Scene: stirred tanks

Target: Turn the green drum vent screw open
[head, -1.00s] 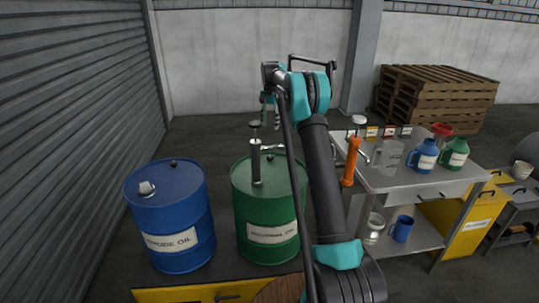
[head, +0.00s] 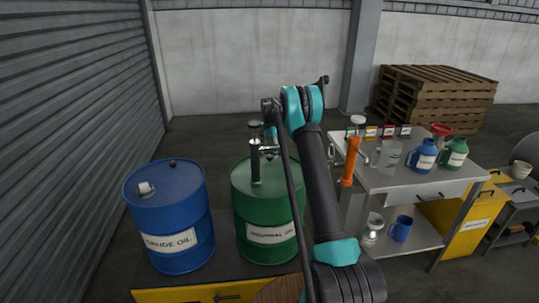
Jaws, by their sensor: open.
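I cannot make out the vent screw; the far right part of the lid is behind my arm and gripper. My gripper (head: 270,136) points down over the back of this lid, close beside the pump. It is open, with its fingers partly hidden by my arm and the pump. I cannot tell whether it touches anything.
A blue crude oil drum (head: 170,225) stands to the left, with a small dark plug and a grey cap on top. A metal bench (head: 420,180) on the right holds an orange pump (head: 350,160), jugs and a red funnel. Pallets (head: 435,95) stand behind.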

